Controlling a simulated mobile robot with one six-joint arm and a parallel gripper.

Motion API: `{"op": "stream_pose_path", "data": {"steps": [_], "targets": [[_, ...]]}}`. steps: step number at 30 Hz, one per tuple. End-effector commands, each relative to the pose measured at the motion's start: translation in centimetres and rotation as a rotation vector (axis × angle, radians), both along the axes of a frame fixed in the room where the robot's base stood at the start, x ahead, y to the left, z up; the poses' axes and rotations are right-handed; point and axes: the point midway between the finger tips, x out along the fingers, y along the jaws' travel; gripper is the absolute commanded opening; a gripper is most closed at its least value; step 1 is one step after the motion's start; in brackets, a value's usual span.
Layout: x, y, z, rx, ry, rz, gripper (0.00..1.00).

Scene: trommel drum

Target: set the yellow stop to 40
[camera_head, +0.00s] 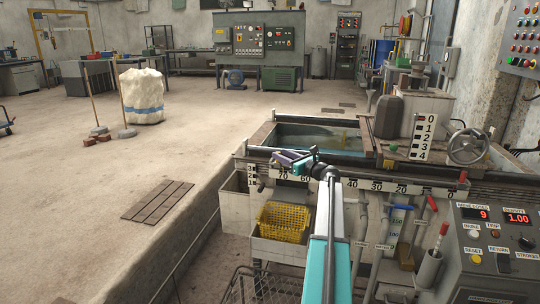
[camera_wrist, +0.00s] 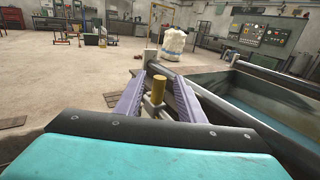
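The yellow stop (camera_wrist: 158,88) shows in the wrist view as a short upright yellow cylinder on a pale block. It stands between the two purple fingers of my gripper (camera_wrist: 156,92), with a gap seeming to show on either side. In the head view my gripper (camera_head: 292,158) is over the front rail, above the 70 and 60 marks of the white number scale (camera_head: 388,187). I cannot make out the stop there. The scale runs from 0 at the right to higher numbers at the left. My arm hides the part around 50.
A water-filled trough (camera_head: 310,138) lies behind the rail. At the right are a handwheel (camera_head: 468,146), a red-handled lever (camera_head: 432,203) and a control console (camera_head: 500,240). Open floor lies to the left.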

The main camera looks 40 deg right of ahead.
Motion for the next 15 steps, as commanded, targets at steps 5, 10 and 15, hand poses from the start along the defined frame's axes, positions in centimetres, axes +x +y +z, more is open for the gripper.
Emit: {"op": "stream_pose_path", "data": {"steps": [5,10,15], "targets": [[2.6,-0.2,-0.2,-0.001,0.0,0.001,0.36],[4.7,-0.2,-0.2,-0.001,0.001,0.0,0.36],[6.1,-0.3,-0.1,0.0,0.0,0.0,0.36]]}}
